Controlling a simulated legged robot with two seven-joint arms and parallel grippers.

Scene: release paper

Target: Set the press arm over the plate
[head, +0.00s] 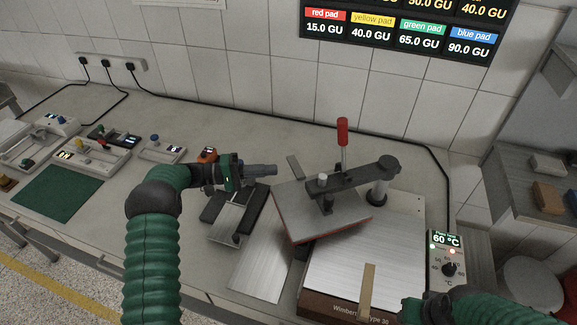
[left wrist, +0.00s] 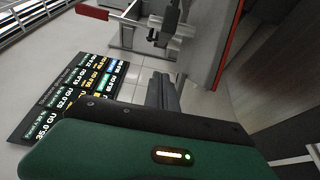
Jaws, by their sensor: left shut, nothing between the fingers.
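The press arm (head: 355,178) is a dark bar pivoting on a post at its right end, with an upright red handle (head: 342,132). Its square metal head (head: 318,215) with a reddish underside is swung askew to the left, overlapping only the rear left of the flat metal plate (head: 365,255) on the wooden-fronted base. My left gripper (head: 270,170) is shut and empty, just left of the head's rear left corner. In the left wrist view its fingers (left wrist: 163,92) point toward the press, and the handle (left wrist: 92,12) shows at the top. My right gripper (head: 415,312) is mostly cut off at the bottom.
A temperature controller (head: 447,262) reading 60 °C stands right of the base. A tan strip (head: 368,290) lies over the plate's front edge. A black-and-metal device (head: 235,212) sits under my left wrist. Small instruments and a green mat (head: 58,192) lie at left.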

